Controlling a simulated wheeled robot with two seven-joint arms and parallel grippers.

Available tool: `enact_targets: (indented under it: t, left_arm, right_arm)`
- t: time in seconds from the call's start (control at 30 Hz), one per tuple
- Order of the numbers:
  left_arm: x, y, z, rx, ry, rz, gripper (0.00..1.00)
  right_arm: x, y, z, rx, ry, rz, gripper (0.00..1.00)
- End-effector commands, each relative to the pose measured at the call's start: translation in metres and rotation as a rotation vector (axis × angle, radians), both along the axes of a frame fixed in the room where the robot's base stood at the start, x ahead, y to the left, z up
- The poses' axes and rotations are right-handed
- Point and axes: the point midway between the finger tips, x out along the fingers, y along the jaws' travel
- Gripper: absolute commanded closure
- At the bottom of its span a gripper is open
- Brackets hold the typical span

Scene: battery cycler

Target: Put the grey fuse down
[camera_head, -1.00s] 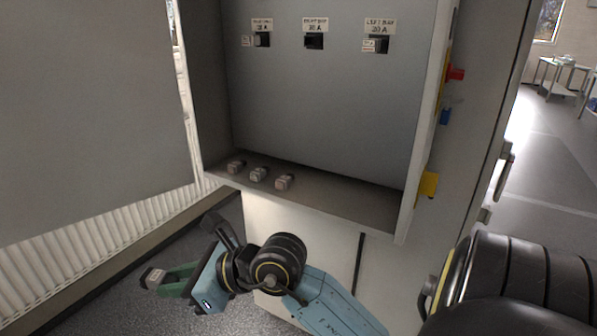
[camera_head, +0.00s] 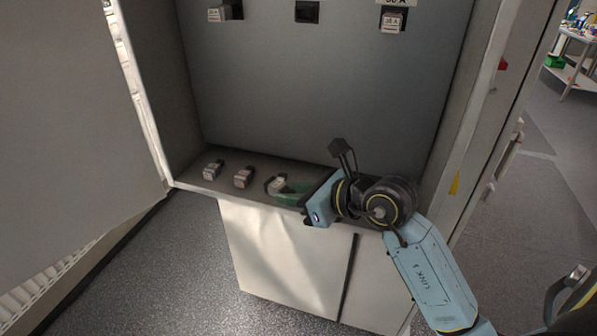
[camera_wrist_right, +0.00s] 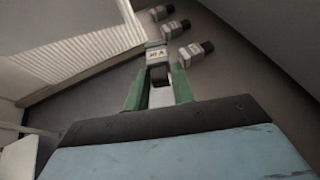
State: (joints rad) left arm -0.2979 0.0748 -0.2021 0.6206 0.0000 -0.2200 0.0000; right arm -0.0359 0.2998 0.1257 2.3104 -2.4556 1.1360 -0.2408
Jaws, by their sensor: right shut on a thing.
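My right gripper (camera_head: 281,187), with green fingers, is shut on the grey fuse. In the right wrist view the grey fuse (camera_wrist_right: 156,54) has a pale labelled face and a dark part between the fingers (camera_wrist_right: 157,88). It is at the cabinet's bottom shelf (camera_head: 193,181), near the front edge. I cannot tell whether it touches the shelf. Other fuses lie in a row on the shelf: one at the left (camera_head: 213,168), one beside it (camera_head: 243,177), and a third in the wrist view (camera_wrist_right: 195,50), close beside the held fuse. My left gripper is not in view.
On the back panel, the left socket (camera_head: 225,11) and right socket (camera_head: 392,20) hold fuses; the middle socket (camera_head: 307,12) looks empty. The open door (camera_head: 70,130) stands at the left and the cabinet's side wall at the right. Bare shelf shows left of the row.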

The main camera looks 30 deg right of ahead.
Motion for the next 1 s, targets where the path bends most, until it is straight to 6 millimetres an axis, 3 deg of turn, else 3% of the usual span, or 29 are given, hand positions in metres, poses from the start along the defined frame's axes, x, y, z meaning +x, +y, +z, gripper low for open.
enact_targets:
  t: [0.03, 0.1, 0.37, 0.7, 1.0]
  left_arm:
    - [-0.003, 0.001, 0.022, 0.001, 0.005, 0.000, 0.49]
    - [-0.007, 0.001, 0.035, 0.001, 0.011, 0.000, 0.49]
    - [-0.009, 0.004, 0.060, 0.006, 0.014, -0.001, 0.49]
    - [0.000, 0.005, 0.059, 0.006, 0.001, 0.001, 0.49]
    - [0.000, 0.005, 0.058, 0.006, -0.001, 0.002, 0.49]
  right_arm:
    - [0.003, -0.010, 0.023, -0.002, 0.001, -0.018, 0.98]
    - [0.007, -0.022, 0.037, -0.003, 0.003, -0.041, 0.98]
    - [0.013, -0.049, 0.063, 0.002, 0.008, -0.090, 0.98]
    - [0.014, -0.052, 0.009, 0.004, 0.010, -0.095, 0.98]
    - [0.014, -0.052, -0.020, 0.002, 0.010, -0.095, 0.98]
